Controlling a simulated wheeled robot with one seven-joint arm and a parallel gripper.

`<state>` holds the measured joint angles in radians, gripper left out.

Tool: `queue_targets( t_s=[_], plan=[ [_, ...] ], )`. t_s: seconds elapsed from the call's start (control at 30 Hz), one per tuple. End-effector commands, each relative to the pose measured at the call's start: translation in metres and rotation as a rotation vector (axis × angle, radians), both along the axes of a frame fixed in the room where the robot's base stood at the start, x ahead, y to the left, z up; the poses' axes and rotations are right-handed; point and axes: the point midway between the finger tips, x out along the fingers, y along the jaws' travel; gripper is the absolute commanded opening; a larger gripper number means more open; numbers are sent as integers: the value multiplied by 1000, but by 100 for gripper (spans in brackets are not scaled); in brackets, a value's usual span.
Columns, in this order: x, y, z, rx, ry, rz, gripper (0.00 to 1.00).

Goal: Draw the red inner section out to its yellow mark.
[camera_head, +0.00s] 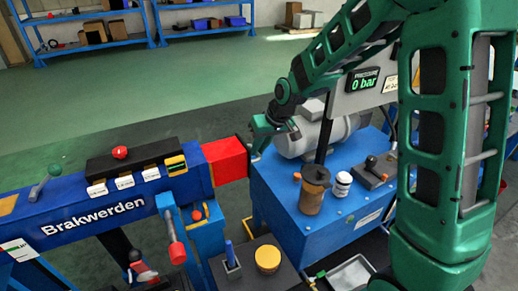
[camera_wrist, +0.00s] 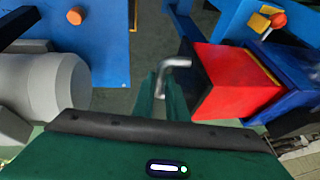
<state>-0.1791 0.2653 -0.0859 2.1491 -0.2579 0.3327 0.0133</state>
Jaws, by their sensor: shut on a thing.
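The red inner section (camera_head: 228,160) sticks a short way out of the right end of the blue outer beam (camera_head: 125,205) marked "Brakwerden". It also shows in the wrist view (camera_wrist: 232,82). There a thin yellow line (camera_wrist: 264,67) runs across it, right beside the mouth of the blue beam. A bent grey metal handle (camera_wrist: 177,63) stands at the end of the red section. My gripper (camera_wrist: 162,92) is shut on this handle, its green fingers either side of the bar. In the head view my gripper (camera_head: 262,138) is at the red end, and the handle is mostly hidden.
A red-handled lever (camera_head: 176,245) hangs below the beam. Green floor behind is clear.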

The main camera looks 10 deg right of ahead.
Motion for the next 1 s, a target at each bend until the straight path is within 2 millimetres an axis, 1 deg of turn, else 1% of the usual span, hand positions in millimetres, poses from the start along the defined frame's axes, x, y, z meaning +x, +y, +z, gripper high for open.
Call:
queue_targets(
  t_s=[0.03,0.27,0.3,0.33,0.37,0.63,0.77,0.87,1.0],
  plan=[
    [1,-4,0,-4,-1,-7,0],
    [0,-4,0,-4,1,-7,0],
    [0,-3,0,-3,1,-5,22],
    [0,-3,0,-3,1,-5,29],
    [0,-2,0,-3,1,-4,31],
    [-1,1,0,-1,0,2,31],
    [-3,1,7,0,-1,3,31],
    [-7,-2,19,0,-3,3,31],
    [-15,-9,42,0,-3,2,31]
  ],
)
